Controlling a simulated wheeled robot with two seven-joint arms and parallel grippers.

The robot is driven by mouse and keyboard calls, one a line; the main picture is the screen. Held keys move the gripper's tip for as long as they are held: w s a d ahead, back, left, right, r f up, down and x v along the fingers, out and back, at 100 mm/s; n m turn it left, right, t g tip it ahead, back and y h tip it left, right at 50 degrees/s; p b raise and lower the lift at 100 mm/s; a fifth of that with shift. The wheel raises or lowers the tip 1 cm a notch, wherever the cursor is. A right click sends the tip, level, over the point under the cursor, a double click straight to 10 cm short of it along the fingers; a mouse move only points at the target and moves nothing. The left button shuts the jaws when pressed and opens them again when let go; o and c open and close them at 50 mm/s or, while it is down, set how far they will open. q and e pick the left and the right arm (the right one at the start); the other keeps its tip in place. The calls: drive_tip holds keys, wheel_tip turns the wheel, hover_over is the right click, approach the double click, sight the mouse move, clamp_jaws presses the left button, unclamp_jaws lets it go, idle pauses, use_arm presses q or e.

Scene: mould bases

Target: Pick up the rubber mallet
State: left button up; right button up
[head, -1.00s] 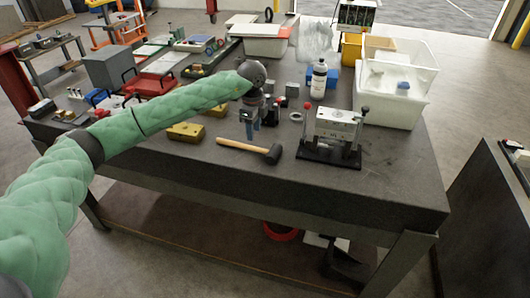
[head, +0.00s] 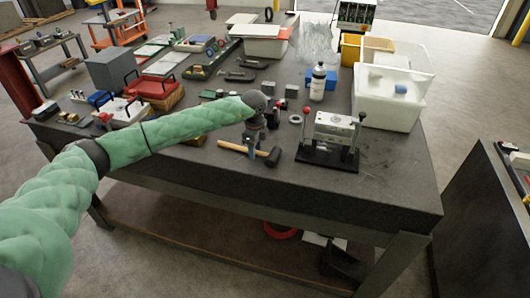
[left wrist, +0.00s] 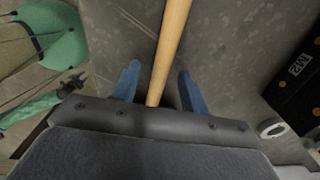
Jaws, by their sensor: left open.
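The rubber mallet lies on the dark workbench, with a light wooden handle (head: 232,147) and a black head (head: 273,157) at its right end in the head view. My left gripper (head: 251,153) is low over the handle, close to the head. In the left wrist view the handle (left wrist: 170,45) runs between the two blue fingers of the left gripper (left wrist: 157,82), with a gap on each side. The gripper is open. The mallet's head is out of sight in the left wrist view. My right gripper is not in view.
A black-based fixture with a metal block (head: 333,127) stands just right of the mallet. A white ring (head: 295,119) and a bottle (head: 318,82) are behind. White bins (head: 388,110) stand at the back right. The bench front right is clear.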

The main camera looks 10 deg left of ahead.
use_arm(q)
drive_tip(key=shift+f, duration=0.25)
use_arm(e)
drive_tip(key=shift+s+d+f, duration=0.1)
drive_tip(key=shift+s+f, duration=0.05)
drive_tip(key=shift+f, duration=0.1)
use_arm(q)
clamp_jaws()
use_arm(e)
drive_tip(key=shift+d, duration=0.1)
use_arm(q)
drive_tip(key=shift+r, duration=0.15)
